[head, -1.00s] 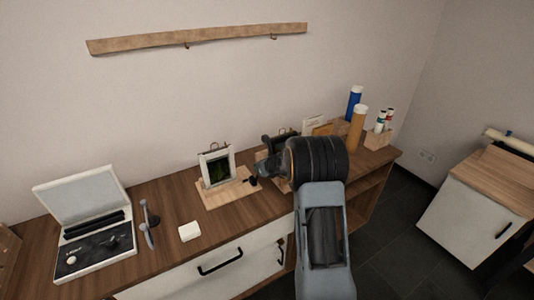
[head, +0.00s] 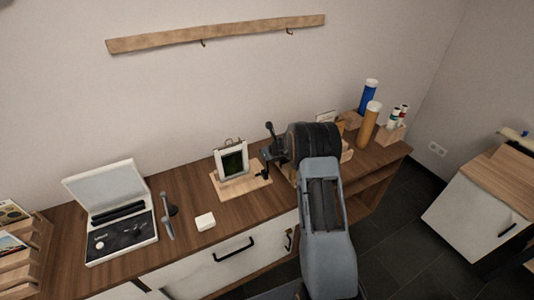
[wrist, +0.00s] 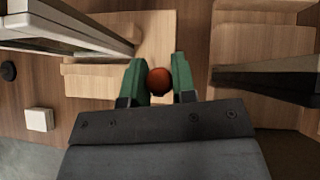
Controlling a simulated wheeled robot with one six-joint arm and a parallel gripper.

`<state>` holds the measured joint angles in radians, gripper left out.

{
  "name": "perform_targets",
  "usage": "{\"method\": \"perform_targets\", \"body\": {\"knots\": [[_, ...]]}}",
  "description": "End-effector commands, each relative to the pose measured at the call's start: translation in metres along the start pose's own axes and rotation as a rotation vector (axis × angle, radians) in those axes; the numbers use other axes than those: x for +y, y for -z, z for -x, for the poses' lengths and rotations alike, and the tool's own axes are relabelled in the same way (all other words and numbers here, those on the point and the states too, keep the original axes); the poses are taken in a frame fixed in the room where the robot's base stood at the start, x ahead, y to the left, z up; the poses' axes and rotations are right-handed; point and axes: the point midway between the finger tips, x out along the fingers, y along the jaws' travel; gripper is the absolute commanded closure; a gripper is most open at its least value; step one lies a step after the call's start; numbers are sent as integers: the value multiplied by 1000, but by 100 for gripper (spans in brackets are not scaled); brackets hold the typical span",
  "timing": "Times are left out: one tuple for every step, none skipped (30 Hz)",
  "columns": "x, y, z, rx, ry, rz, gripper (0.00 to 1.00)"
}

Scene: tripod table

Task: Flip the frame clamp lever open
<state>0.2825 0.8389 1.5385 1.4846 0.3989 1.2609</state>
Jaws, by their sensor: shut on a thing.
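A red-brown round knob (wrist: 158,80) sits between the two green fingers of my gripper (wrist: 158,84) in the wrist view. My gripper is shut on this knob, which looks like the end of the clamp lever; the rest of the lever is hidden. A white picture frame (head: 217,158) stands upright on a wooden base (head: 226,189) left of my wrist in the head view. Its pale edge (wrist: 60,32) shows at upper left in the wrist view. A second, darker frame (wrist: 285,72) is at right there. My wrist hides much of the area around the knob in the head view.
Blue and orange tubes (head: 370,122) stand at the right end. Bare bench top lies in front of the white frame.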

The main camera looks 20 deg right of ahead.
Motion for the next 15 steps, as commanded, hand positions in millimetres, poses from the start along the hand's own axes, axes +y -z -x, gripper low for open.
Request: {"method": "perform_targets", "body": {"knots": [[1,-1,-1,-2,-3,0,100],[1,-1,-1,-2,-2,0,100],[1,-1,-1,-2,-2,0,100],[1,-1,-1,-2,-2,0,100],[0,-1,-1,-2,-2,0,100],[0,-1,-1,-2,-2,0,100],[0,-1,-1,-2,-2,0,100],[0,-1,-1,-2,-2,0,100],[0,-1,-1,-2,-2,0,100],[0,-1,-1,-2,-2,0,100],[0,-1,-1,-2,-2,-1,100],[0,-1,-1,-2,-1,-1,100],[0,-1,-1,-2,-1,-1,100],[0,-1,-1,-2,-1,-1,100],[0,-1,-1,-2,-1,-1,72]]}}
